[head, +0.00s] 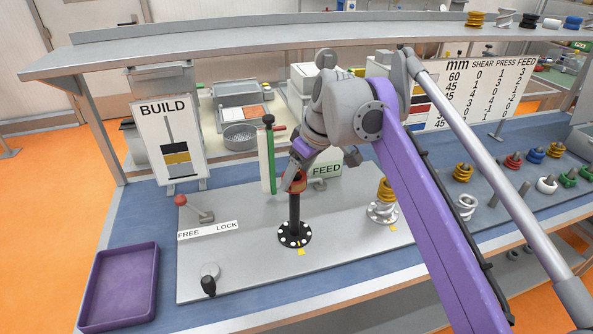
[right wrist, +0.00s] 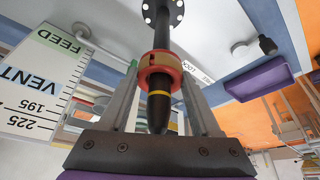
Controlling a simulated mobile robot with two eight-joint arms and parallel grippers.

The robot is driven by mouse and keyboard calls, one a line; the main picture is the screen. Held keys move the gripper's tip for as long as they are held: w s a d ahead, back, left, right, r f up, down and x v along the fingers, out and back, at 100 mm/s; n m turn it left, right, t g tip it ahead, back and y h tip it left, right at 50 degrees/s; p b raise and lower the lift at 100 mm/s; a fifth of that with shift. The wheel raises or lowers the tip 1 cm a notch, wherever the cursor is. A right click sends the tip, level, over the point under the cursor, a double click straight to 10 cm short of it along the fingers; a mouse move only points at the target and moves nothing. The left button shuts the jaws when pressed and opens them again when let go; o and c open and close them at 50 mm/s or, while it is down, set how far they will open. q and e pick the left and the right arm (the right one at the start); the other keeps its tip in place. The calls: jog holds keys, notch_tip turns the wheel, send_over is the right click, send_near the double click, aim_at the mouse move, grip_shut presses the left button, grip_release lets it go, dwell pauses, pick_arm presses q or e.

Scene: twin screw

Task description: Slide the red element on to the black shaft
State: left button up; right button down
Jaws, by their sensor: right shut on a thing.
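The black shaft (head: 295,215) stands upright on a round black flange on the grey plate. The red element (head: 299,184) is a short ring near the upper end of the shaft, partly hidden by my right gripper in the head view. In the right wrist view the red element (right wrist: 160,68) is around the black shaft (right wrist: 157,108), whose tapered tip with a yellow band sticks out past it toward the palm. My right gripper (right wrist: 158,75) is shut on the red element, one finger on each side. My left gripper is not in view.
A lever with a red knob (head: 181,200) stands at the FREE/LOCK label. A purple tray (head: 120,285) lies at front left. A BUILD board (head: 168,140) and a white-green column (head: 267,160) stand behind.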

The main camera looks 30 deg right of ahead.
aim_at(300, 180)
jog(key=shift+f+b, duration=0.75)
jog(key=shift+f, duration=0.8)
jog(key=c, duration=0.5)
grip_release()
jog(key=shift+f, duration=0.15)
jog(key=shift+c, duration=0.2)
jog(key=o, duration=0.5)
jog(key=p+v, duration=0.2)
jog(key=v, duration=0.9)
jog(key=shift+w, duration=0.1)
